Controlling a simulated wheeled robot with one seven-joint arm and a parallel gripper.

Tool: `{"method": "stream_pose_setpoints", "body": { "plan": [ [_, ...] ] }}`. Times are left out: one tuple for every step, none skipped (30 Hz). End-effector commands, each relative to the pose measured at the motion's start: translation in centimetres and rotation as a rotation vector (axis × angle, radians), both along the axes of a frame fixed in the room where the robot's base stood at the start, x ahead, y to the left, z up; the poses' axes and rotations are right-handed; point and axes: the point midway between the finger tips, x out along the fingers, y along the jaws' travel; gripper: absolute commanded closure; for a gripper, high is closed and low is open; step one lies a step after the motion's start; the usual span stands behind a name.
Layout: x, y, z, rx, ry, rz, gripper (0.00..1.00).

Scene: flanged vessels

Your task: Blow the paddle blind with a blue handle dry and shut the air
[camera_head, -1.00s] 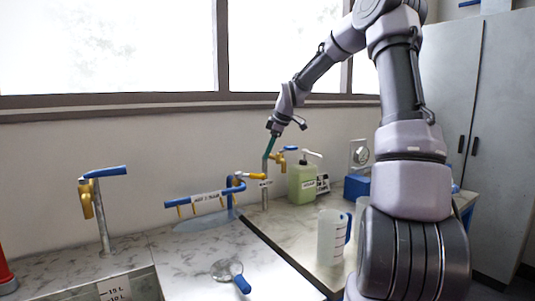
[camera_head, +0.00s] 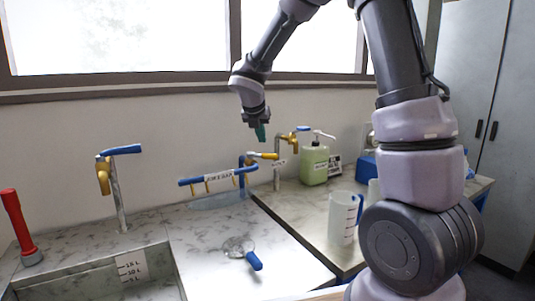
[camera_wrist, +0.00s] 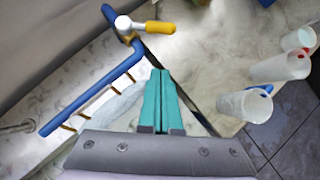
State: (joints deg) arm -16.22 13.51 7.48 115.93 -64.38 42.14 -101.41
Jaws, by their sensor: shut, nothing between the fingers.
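The paddle blind (camera_head: 237,245) lies flat on the pale marble counter, with its round, clear-looking disc at the back and its blue handle (camera_head: 255,261) toward the front right. The blue air rail (camera_head: 215,178) stands near the wall behind it and has several small brass nozzles. A yellow lever (camera_head: 264,155) sits at the rail's right end and also shows in the wrist view (camera_wrist: 160,27). My gripper (camera_head: 261,133) is empty, its teal fingers (camera_wrist: 160,75) shut and pointing down. It is above the yellow lever in the head picture; contact is not visible. The blind is not seen in the wrist view.
A pale bluish patch (camera_head: 218,200) lies under the rail. A sink (camera_head: 95,278) and a brass tap with a blue lever (camera_head: 122,149) are at left, beside a red-handled tool (camera_head: 18,222). A green soap bottle (camera_head: 314,165) and a clear jug (camera_head: 343,218) stand at right.

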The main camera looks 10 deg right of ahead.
Motion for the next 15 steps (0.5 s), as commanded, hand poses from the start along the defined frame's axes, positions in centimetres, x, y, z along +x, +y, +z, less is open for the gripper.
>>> {"method": "stream_pose_setpoints", "body": {
  "plan": [
    [0.0,0.1,0.0,-0.011,-0.002,0.013,1.0],
    [0.0,0.1,-0.1,-0.015,-0.001,0.017,1.0],
    [0.1,0.0,-0.3,-0.017,-0.001,0.019,1.0],
    [0.3,0.0,-0.5,-0.017,-0.001,0.02,1.0],
    [0.5,-0.1,-0.8,-0.017,0.0,0.018,1.0],
    [0.8,-0.3,-1.3,-0.016,0.0,0.018,1.0],
    [1.1,-0.4,-1.6,-0.017,0.0,0.017,1.0],
    [1.3,-0.6,-2.1,-0.017,0.002,0.016,1.0],
    [1.8,-0.8,-2.7,-0.016,0.002,0.016,1.0],
    [2.1,-0.9,-3.2,-0.016,0.002,0.016,1.0],
    [2.5,-1.1,-3.8,-0.016,0.002,0.016,1.0],
    [3.0,-1.3,-4.5,-0.016,0.003,0.016,1.0],
    [3.4,-1.5,-5.0,-0.016,0.003,0.014,1.0],
    [3.7,-1.7,-5.6,-0.016,0.002,0.016,1.0],
    [4.2,-1.9,-6.3,-0.015,0.003,0.015,1.0]
  ]
}}
